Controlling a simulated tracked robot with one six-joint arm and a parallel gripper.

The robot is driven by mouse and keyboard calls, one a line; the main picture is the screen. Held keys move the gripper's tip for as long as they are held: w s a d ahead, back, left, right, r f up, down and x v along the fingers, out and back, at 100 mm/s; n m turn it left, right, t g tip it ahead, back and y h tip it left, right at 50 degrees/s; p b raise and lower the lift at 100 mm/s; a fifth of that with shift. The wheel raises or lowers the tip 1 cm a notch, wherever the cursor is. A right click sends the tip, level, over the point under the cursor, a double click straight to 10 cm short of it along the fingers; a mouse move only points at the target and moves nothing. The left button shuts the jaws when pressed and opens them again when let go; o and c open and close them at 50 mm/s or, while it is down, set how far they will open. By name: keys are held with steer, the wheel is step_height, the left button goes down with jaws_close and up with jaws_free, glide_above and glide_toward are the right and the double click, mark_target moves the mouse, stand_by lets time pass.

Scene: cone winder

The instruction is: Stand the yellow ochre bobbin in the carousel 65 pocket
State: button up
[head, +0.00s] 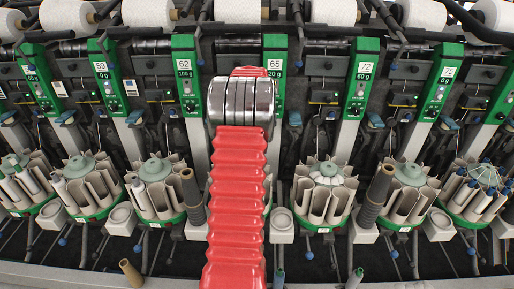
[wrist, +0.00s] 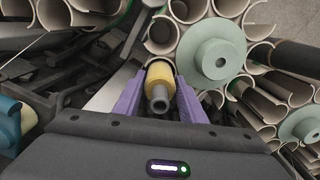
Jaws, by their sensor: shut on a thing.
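My gripper (wrist: 160,84), with two purple fingers, is shut on the yellow ochre bobbin (wrist: 159,74) in the wrist view. The bobbin's grey tube end points toward the camera. Just beyond it is a carousel with a pale green round hub (wrist: 211,60) and beige open-sided pockets (wrist: 160,37). The bobbin is beside the hub, below a pocket in the picture. I cannot tell whether its far end is inside a pocket. In the head view my red arm covers most of the carousel under the green 65 panel (head: 276,62), and hides my gripper and the bobbin.
Neighbouring carousels stand left (head: 155,185) and right (head: 325,190) in the head view. Dark upright tubes (head: 375,195) stand between stations. A second hub (wrist: 300,125) shows at the right of the wrist view. A blue part (wrist: 12,122) and dark machinery lie at its left.

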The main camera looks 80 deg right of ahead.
steer(key=shift+f, duration=1.25)
steer(key=o, duration=1)
steer(key=shift+o, duration=0.2)
step_height(320, 180, up, 14)
steer(key=shift+f, duration=0.1)
stand_by(0.4)
